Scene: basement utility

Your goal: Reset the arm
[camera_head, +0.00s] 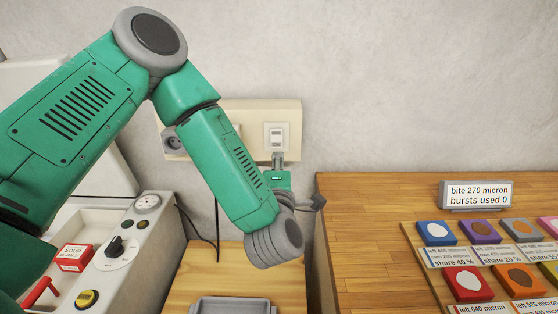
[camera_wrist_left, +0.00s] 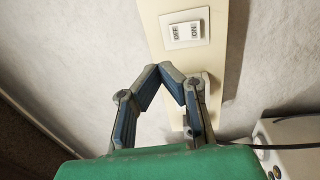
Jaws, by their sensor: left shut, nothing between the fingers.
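My left arm comes in from the left in the head view and bends down to its wrist. My left gripper (camera_head: 279,158) is just below a white rocker switch (camera_head: 276,136) on a cream wall panel (camera_head: 232,112). In the left wrist view the gripper (camera_wrist_left: 167,72) has its fingertips together with nothing between them. The switch (camera_wrist_left: 186,31), marked OFF and ON, lies just beyond the tips. I cannot tell whether the fingers touch the panel. My right gripper is out of view.
A socket (camera_head: 173,141) sits on the panel's left. A control box (camera_head: 118,245) with knob and red lever stands lower left. A grey tray (camera_head: 232,304) lies below my wrist. A wooden counter (camera_head: 355,225) at right bears a sign (camera_head: 478,195) and several colored sample tiles (camera_head: 437,232).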

